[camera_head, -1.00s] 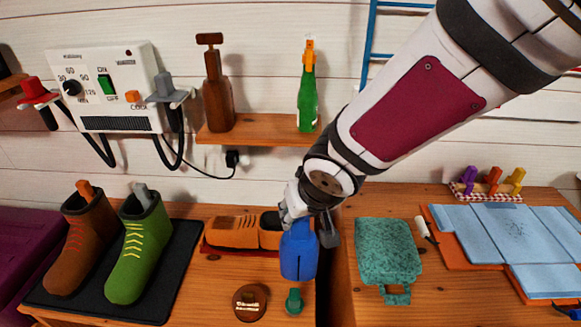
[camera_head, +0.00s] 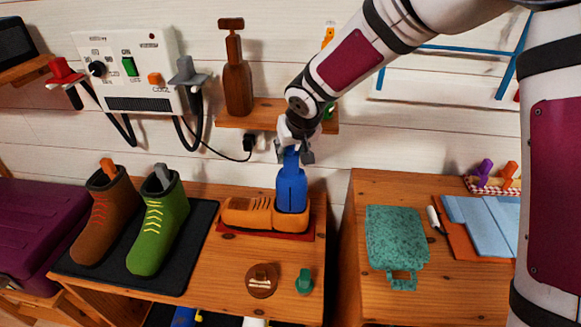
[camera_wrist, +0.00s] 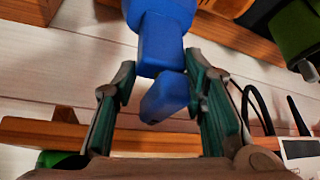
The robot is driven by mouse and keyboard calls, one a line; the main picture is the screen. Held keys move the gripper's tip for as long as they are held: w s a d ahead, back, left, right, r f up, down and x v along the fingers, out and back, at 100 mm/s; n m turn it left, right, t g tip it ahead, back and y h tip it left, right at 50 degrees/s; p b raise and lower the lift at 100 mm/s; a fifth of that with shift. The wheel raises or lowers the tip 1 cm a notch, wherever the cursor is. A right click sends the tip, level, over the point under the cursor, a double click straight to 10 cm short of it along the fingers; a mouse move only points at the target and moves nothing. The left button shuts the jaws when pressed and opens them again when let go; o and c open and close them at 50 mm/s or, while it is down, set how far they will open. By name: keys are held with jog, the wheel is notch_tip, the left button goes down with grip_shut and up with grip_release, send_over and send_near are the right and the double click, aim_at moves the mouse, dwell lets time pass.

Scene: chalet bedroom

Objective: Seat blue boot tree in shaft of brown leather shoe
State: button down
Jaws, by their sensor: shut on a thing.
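The brown leather shoe (camera_head: 248,214) is low and tan-orange and lies on a red mat, toe to the left. The blue boot tree (camera_head: 291,192) stands upright over its heel end, its lower end meeting the shoe's opening. I cannot tell how deep it sits in the shaft. My gripper (camera_head: 293,154) is above the shoe, shut on the tree's narrow top handle. In the wrist view the blue tree (camera_wrist: 162,48) shows between my two fingers, and the shoe's opening is hidden.
The red mat (camera_head: 308,236) lies on the wooden bench. A brown boot (camera_head: 100,222) and a green boot (camera_head: 158,228) stand on a black mat at left. A brown polish tin (camera_head: 262,281) and a green piece (camera_head: 304,281) lie in front.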

aim_at(291, 168)
jog(key=shift+w+a, duration=0.2)
jog(key=shift+w, duration=0.45)
jog(key=shift+s+f+b, duration=0.1)
jog(key=shift+f+b, duration=0.55)
jog(key=shift+f, duration=2.95)
jog(key=c, duration=1)
grip_release()
jog(key=shift+r, duration=0.3)
jog(key=p+v, duration=0.2)
jog(key=v, duration=0.9)
jog(key=shift+s+d+r, duration=0.1)
jog(key=shift+s+r, duration=0.15)
jog(key=shift+s, duration=0.05)
